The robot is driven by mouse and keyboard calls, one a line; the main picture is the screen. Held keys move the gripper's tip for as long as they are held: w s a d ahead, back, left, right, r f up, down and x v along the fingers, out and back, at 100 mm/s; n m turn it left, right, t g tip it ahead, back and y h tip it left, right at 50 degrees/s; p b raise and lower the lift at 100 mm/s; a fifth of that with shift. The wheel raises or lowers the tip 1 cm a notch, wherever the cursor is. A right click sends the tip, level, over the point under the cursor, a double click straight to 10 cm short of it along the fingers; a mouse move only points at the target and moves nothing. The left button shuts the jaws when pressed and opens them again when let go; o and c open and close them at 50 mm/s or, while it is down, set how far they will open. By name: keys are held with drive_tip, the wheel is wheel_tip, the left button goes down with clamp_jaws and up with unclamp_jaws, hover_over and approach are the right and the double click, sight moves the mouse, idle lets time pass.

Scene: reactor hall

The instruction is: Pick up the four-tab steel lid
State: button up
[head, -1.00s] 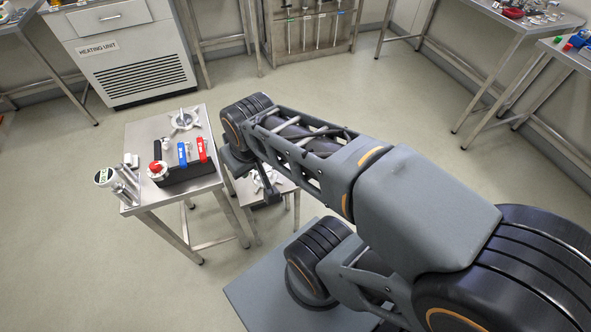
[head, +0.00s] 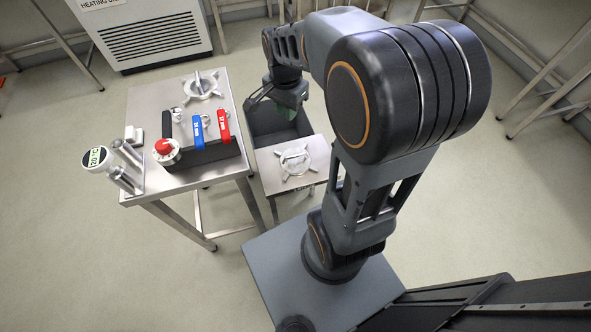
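Two steel lids with projecting tabs and a bar handle on top are in view. One lid (head: 207,91) lies on the far end of the steel table (head: 213,177). The other lid (head: 298,170) lies on a lower steel stand (head: 268,187) right of that table. The tabs are too small to count surely. My gripper (head: 283,103) points down over a dark grey bin (head: 255,117) behind the stand, apart from both lids. A greenish thing shows at or under its fingers; I cannot tell whether it is held, and the fingers are mostly hidden.
A dark block with blue (head: 198,133) and red (head: 223,126) handled valves sits on the table. Near it are a red-knobbed part (head: 165,151), steel cylinders (head: 127,155) and a round gauge (head: 97,159). A heating unit (head: 150,35) stands behind. The floor at left is clear.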

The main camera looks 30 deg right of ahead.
drive_tip(key=w+d+f+m+g+b, duration=0.1)
drive_tip(key=w+d+f+m+b, duration=0.15)
drive_tip(key=f, duration=0.35)
drive_tip(key=w+d+f+m+g+b, duration=0.1)
drive_tip(key=f+m+b, duration=0.25)
drive_tip(key=f, duration=0.25)
drive_tip(key=m+b, duration=0.1)
drive_tip(key=m, duration=0.1)
hover_over(296, 155)
drive_tip(key=w, duration=0.1)
wheel_tip(296, 155, down, 8)
drive_tip(key=shift+w+d+f, duration=0.1)
drive_tip(key=shift+d+f, duration=0.05)
drive_tip(key=shift+f, duration=0.05)
drive_tip(key=shift+s+f+b, duration=0.2)
drive_tip(key=shift+f+b, duration=0.2)
drive_tip(key=shift+f, duration=0.6)
drive_tip(key=shift+s+f+b, duration=0.15)
drive_tip(key=shift+f+b, duration=0.3)
drive_tip(key=shift+f, duration=0.55)
drive_tip(key=shift+s+f+b, duration=0.2)
drive_tip(key=shift+f+b, duration=0.2)
drive_tip(key=shift+f, duration=0.6)
drive_tip(key=shift+c, duration=0.5)
clamp_jaws()
